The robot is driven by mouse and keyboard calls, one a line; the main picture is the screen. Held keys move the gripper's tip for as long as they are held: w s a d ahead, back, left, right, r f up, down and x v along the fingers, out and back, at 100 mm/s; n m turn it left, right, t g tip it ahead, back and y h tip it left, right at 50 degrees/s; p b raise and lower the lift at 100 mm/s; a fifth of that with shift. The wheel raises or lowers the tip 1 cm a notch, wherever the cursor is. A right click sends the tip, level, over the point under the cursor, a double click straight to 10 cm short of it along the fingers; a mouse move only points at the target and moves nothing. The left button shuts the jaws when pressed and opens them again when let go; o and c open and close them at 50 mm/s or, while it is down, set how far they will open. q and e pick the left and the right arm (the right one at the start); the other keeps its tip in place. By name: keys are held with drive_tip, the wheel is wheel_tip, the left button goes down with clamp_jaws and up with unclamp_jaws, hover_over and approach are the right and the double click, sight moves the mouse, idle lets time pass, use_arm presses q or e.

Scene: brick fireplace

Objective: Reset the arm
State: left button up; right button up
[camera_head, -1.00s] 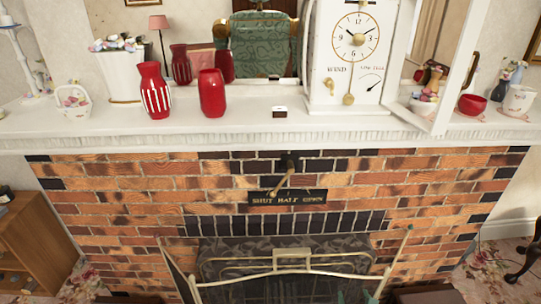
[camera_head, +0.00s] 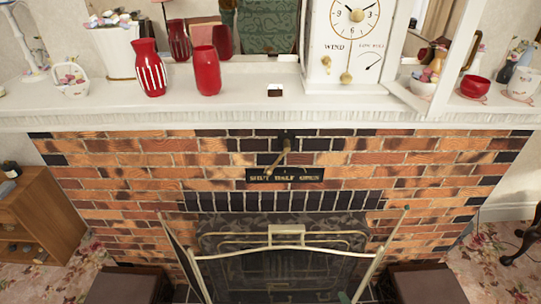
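Neither of my arms nor grippers shows in the head view. The brick fireplace (camera_head: 110,195) faces me, with the white mantel shelf (camera_head: 240,108) above it. A brass damper lever (camera_head: 278,160) sits over a dark plate (camera_head: 285,175) reading "SHUT HALF OPEN". The state of both grippers is hidden from this view.
The mantel holds a red-and-white striped vase (camera_head: 149,68), a plain red vase (camera_head: 207,71), a white clock (camera_head: 343,50), and a red bowl (camera_head: 475,86). A brass-framed fire screen (camera_head: 282,252) stands before the hearth. A wooden cabinet (camera_head: 42,215) stands at left.

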drive_tip(key=s+d+f+n+g+b, duration=0.15)
drive_tip(key=s+f+n+g, duration=0.45)
drive_tip(key=s+f+n, duration=1.1)
use_arm(q)
drive_tip(key=shift+t+h, duration=0.3)
drive_tip(key=d+f+b, duration=0.1)
drive_tip(key=w+d+f+b, duration=0.1)
drive_tip(key=f, duration=0.1)
drive_tip(key=w+d+f+b, duration=0.1)
drive_tip(key=shift+w+f, duration=0.1)
drive_tip(key=shift+f, duration=0.25)
use_arm(e)
drive_tip(key=s+d+f+n+g, duration=0.2)
drive_tip(key=s+n, duration=0.1)
drive_tip(key=s, duration=0.7)
drive_tip(key=s+d+f+n+g, duration=0.1)
drive_tip(key=s+n, duration=0.3)
drive_tip(key=s, duration=0.6)
drive_tip(key=shift+s+d+f+n+g+h, duration=0.2)
drive_tip(key=shift+d+f+n+g+h, duration=0.2)
drive_tip(key=shift+g, duration=0.3)
